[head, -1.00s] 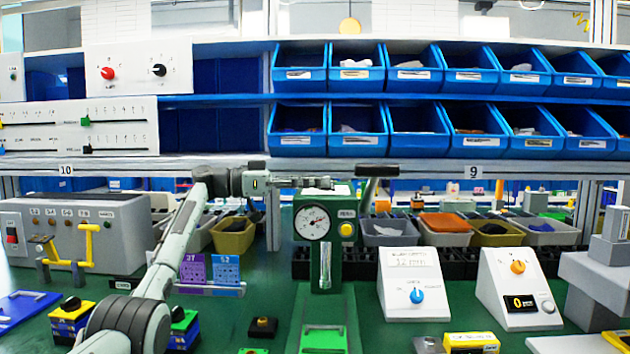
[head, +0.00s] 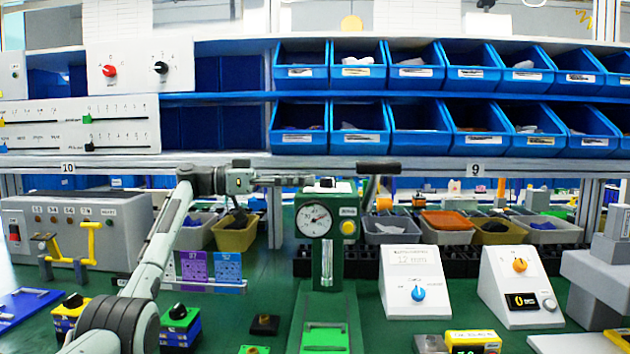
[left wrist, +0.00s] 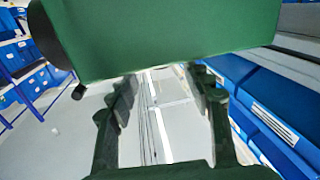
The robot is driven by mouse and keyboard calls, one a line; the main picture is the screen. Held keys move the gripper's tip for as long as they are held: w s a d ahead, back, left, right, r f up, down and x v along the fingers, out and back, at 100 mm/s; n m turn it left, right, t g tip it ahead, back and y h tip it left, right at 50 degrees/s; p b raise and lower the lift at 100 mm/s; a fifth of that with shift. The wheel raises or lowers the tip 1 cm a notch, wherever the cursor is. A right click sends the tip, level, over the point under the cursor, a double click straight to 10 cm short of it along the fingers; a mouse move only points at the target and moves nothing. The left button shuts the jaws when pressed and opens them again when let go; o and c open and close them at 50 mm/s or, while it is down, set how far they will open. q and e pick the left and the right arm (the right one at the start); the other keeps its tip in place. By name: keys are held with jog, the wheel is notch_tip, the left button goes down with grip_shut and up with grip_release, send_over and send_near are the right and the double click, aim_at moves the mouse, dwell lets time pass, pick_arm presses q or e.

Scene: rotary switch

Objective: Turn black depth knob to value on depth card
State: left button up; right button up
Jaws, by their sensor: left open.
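The green press (head: 331,262) stands in the middle with a round dial gauge (head: 314,221) on its front. A small black knob (head: 326,183) sits on its top; I take this as the depth knob. A card reading 12 mm (head: 411,259) is on a white box to its right. My left gripper (head: 302,181) is level with the press top, just left of the knob and apart from it. In the left wrist view its fingers (left wrist: 162,92) are open and empty, with the green press head (left wrist: 165,35) beyond them. The right gripper is out of view.
The press's black lever handle (head: 379,168) sticks out right of its top. The white box has a blue knob (head: 418,293); another white box has an orange knob (head: 520,265). A shelf with blue bins (head: 357,130) runs above. A grey switch box (head: 75,225) stands left.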

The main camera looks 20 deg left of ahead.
pick_arm(q)
jog(key=v, duration=0.8)
jog(key=shift+s+a, duration=0.1)
